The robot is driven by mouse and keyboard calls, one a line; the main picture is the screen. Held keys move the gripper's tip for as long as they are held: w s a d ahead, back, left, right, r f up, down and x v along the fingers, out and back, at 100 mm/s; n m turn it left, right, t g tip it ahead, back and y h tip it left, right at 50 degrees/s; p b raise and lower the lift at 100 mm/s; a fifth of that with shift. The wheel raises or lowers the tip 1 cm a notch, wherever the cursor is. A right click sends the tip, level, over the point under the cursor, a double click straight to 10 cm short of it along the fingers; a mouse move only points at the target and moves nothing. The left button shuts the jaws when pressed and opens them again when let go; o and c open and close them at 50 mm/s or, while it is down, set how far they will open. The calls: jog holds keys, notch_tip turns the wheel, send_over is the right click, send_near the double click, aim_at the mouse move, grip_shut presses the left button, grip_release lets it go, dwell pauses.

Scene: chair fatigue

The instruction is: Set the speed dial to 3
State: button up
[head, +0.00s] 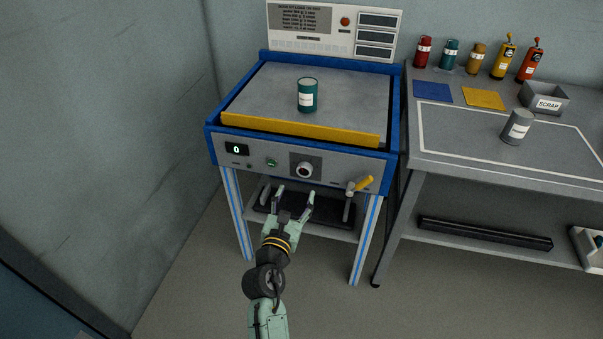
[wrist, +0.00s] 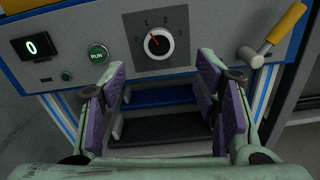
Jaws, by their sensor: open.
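The speed dial (head: 304,170) is a round white knob on a dark square plate in the machine's front panel. In the wrist view the dial (wrist: 160,43) has a red mark pointing up and left, near the 1; the numbers 1, 2 and 3 show around it. My gripper (head: 295,193) is open and empty, in front of and below the dial. In the wrist view its two purple-padded fingers (wrist: 168,82) are spread wide, with the dial above and between them, apart from both. The display (wrist: 32,46) reads 0.
A green RUN button (wrist: 98,54) is left of the dial. A yellow-handled lever (head: 360,185) is at right. A teal can (head: 307,95) stands on the machine's top behind a yellow bar (head: 300,129). A workbench (head: 480,170) with bottles and a scrap bin (head: 544,98) stands at right.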

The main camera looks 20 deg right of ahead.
aim_at(304, 172)
jog(key=p+x, duration=0.1)
jog(key=x, duration=0.8)
jog(key=shift+c, duration=0.3)
jog(key=c, duration=1.1)
